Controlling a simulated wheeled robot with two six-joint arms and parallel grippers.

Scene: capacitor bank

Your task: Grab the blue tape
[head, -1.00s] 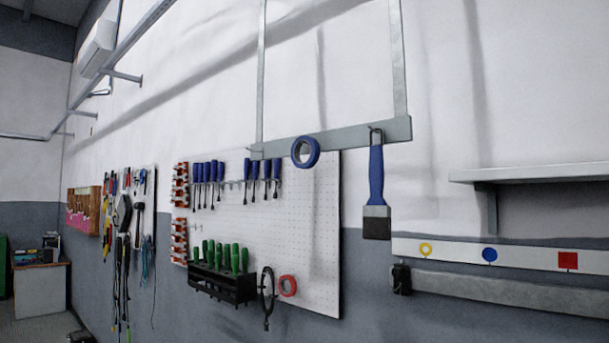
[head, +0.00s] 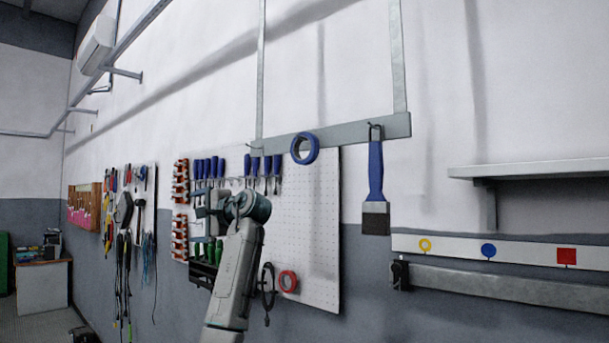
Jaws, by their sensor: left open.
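The blue tape (head: 316,151) is a ring hanging on the grey metal bar in the middle of the head view. My left gripper (head: 204,212) is raised in front of the pegboard, to the left of the tape and lower in the picture. It is open and apart from the tape. It partly hides the screwdrivers behind it. My right gripper is not in view.
A blue-handled brush (head: 376,190) hangs from the bar, right of the tape. Blue screwdrivers (head: 255,165), green screwdrivers (head: 219,250) and a red tape ring (head: 288,272) are on the white pegboard (head: 318,235). A shelf (head: 530,170) juts out at right.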

